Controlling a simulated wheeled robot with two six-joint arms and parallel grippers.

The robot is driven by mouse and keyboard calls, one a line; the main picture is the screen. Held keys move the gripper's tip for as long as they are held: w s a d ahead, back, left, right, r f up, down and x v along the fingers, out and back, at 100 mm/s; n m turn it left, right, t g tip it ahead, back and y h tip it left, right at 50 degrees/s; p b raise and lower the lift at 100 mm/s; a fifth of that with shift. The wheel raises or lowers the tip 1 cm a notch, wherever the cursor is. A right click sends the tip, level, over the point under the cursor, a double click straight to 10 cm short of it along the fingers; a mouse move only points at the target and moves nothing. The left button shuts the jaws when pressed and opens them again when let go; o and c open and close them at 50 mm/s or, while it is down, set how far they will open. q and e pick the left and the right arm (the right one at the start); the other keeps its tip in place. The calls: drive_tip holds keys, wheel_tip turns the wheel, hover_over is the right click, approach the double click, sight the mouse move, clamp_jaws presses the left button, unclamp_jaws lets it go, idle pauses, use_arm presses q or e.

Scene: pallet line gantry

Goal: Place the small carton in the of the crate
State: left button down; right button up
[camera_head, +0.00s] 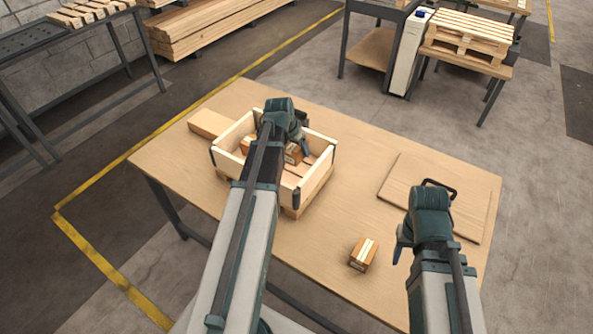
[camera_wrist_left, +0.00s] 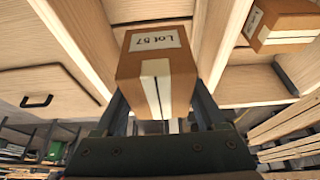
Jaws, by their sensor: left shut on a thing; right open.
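The wooden crate (camera_head: 226,165) stands on the table, with dark corner posts and slatted sides. My left arm reaches over it. In the left wrist view my left gripper (camera_wrist_left: 160,112) is shut on a small brown carton (camera_wrist_left: 157,68) with a "Lot 57" label and pale tape. In the head view this carton (camera_head: 293,154) shows within the crate's outline beside the gripper; whether it touches the crate floor is unclear. Another carton (camera_head: 247,144) is in the crate's left part, also seen in the left wrist view (camera_wrist_left: 283,24). My right gripper (camera_head: 402,246) is open and empty above the table.
Another small carton (camera_head: 363,254) sits on the table (camera_head: 330,224), left of my right gripper. A flat wooden panel (camera_head: 400,184) with a dark handle lies at the right. A wooden block (camera_head: 208,124) lies behind the crate's left side. The table between crate and panel is clear.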

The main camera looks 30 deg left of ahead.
use_arm(q)
drive_tip(key=b, duration=0.4)
hover_over(299, 169)
drive_tip(key=s, duration=0.2)
drive_tip(key=f, duration=0.4)
drive_tip(key=shift+w+f, duration=0.25)
drive_tip(key=shift+f, duration=0.05)
use_arm(e)
wheel_tip(299, 169, down, 5)
drive_tip(key=shift+r, duration=0.2)
drive_tip(key=shift+f, duration=0.1)
use_arm(q)
wheel_tip(299, 169, down, 4)
drive_tip(key=b, duration=0.3)
drive_tip(key=shift+r, duration=0.15)
use_arm(e)
wheel_tip(299, 169, down, 4)
drive_tip(key=shift+r, duration=0.25)
drive_tip(key=shift+f, duration=0.15)
use_arm(q)
unclamp_jaws()
